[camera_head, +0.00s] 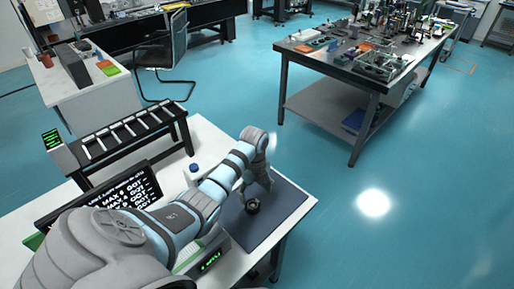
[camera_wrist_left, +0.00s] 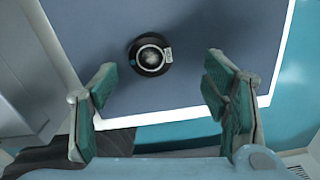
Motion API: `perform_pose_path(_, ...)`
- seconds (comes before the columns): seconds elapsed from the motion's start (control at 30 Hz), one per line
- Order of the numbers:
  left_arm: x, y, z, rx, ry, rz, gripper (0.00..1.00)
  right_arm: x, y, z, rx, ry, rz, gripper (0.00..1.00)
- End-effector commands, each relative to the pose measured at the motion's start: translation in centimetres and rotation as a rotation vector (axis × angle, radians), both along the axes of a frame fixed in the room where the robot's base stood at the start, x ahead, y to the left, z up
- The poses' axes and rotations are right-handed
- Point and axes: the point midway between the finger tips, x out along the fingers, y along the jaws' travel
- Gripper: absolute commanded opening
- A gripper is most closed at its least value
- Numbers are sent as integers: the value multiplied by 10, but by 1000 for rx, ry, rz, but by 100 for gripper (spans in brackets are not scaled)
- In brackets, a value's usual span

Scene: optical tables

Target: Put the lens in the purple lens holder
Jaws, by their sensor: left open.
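A black round lens (camera_head: 252,206) lies on the dark blue-grey mat (camera_head: 285,207) at the near table's right end. In the left wrist view the lens (camera_wrist_left: 151,56) shows a pale glass centre, a dark ring and a small white label. My left gripper (camera_head: 257,187) is over the mat, close to the lens, with fingers pointing down. In the left wrist view my left gripper (camera_wrist_left: 160,70) has its fingers wide apart, nothing between them, and the lens lies beyond their tips. I cannot make out a purple lens holder. My right gripper is out of view.
An optical table (camera_head: 365,82) crowded with small parts stands at the back right. Open blue floor (camera_head: 420,190) lies between.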

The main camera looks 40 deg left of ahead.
Motion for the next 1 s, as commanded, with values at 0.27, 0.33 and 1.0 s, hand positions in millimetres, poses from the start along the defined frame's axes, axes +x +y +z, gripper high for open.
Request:
perform_pose_path(0.27,-7,-2,-44,0,1,6,68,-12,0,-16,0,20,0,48)
perform_pose_path(0.33,-5,-2,-57,1,0,3,68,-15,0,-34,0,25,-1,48)
perform_pose_path(1.0,-4,-4,-56,1,1,-1,11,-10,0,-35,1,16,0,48)
